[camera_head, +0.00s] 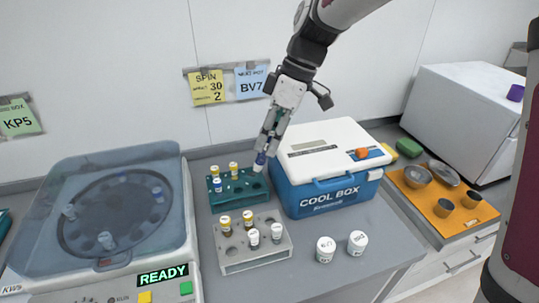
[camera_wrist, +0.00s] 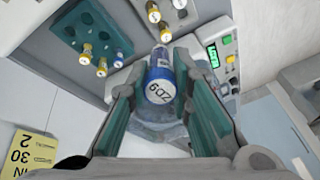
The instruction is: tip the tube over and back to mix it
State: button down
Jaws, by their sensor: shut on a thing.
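My gripper (camera_head: 265,148) points down and is shut on a tube with a blue cap (camera_head: 260,160). In the wrist view my gripper (camera_wrist: 160,100) has its two fingers on either side of the tube (camera_wrist: 161,78), whose cap end reads ZD9 and faces the camera. In the head view the tube is near upright with a slight tilt, its pale end down, by the right end of the green rack (camera_head: 228,200). I cannot tell whether its lower end is clear of the rack. The rack holds yellow-capped tubes (camera_head: 215,170) and a blue-capped tube (camera_head: 217,185).
A grey rack (camera_head: 262,262) with several tubes stands in front. The blue and white cool box (camera_head: 335,197) is close on the right. A centrifuge (camera_head: 110,215) showing READY stands left. Two white-capped containers (camera_head: 326,248) (camera_head: 357,242) are front right. An orange tray (camera_head: 475,215) lies far right.

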jog(key=g+y+b, duration=0.1)
jog(key=y, duration=0.2)
jog(key=shift+d+f, duration=0.15)
jog(key=g+y, duration=0.1)
jog(key=y, duration=0.3)
jog(key=shift+w+y+b, duration=0.1)
jog(key=shift+y+b, duration=0.2)
jog(key=shift+b, duration=0.1)
jog(key=g+y, duration=0.1)
jog(key=y, duration=0.1)
jog(key=shift+y, duration=0.4)
jog(key=shift+g+y+b, duration=0.3)
jog(key=shift+y+b, duration=0.05)
jog(key=shift+y, duration=0.75)
jog(key=shift+r, duration=0.2)
